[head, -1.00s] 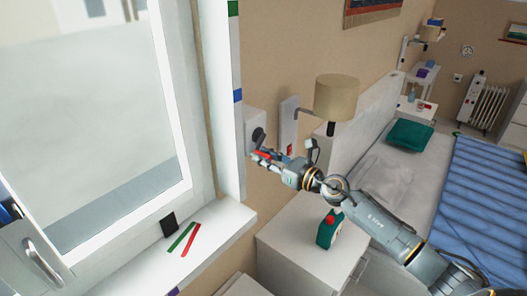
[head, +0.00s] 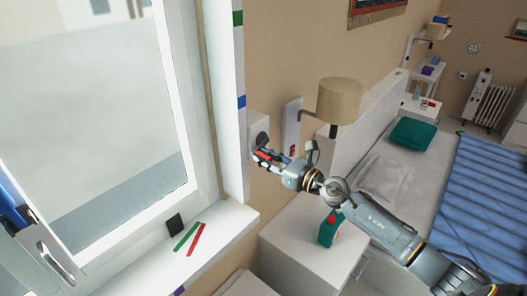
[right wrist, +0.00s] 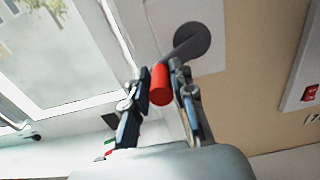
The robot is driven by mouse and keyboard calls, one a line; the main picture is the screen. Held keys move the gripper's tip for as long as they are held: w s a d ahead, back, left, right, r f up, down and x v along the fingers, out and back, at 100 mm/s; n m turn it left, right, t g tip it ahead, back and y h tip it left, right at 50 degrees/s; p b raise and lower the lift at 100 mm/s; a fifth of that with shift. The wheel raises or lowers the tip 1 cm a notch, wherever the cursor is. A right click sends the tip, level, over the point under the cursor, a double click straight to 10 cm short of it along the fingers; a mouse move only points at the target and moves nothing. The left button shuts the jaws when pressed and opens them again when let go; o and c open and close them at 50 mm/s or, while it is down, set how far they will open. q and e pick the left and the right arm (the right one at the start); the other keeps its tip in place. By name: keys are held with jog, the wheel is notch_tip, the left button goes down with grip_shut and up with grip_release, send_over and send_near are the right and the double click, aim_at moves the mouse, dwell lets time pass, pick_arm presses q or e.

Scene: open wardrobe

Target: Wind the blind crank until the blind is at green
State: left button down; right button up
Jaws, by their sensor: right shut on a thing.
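The blind crank has a dark round hub (head: 262,138) on a white box on the wall beside the window, with a red grip (right wrist: 160,85) at the end of its dark arm. My right gripper (head: 266,157) is shut on the red grip. In the right wrist view its fingers stand on either side of the grip, and the crank arm runs up and right to the hub. On the window frame are a green mark (head: 238,18) and, lower, a blue mark (head: 241,101). I cannot make out the blind's edge. My left gripper is not recognisable.
A window sill (head: 215,240) holds a green and a red strip and a dark piece. A lamp (head: 340,100) stands out from the wall right of the crank. Below my right arm is a white nightstand (head: 300,255) with a green bottle (head: 329,230). A bed lies right.

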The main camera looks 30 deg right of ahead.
jog(key=shift+a+r, duration=0.15)
jog(key=shift+r, duration=0.35)
jog(key=shift+s+a, duration=0.1)
jog(key=shift+r+p, duration=0.4)
jog(key=shift+r, duration=0.4)
jog(key=shift+d+r, duration=0.35)
jog(key=shift+r, duration=0.3)
jog(key=shift+w+d, duration=0.15)
jog(key=shift+w, duration=0.05)
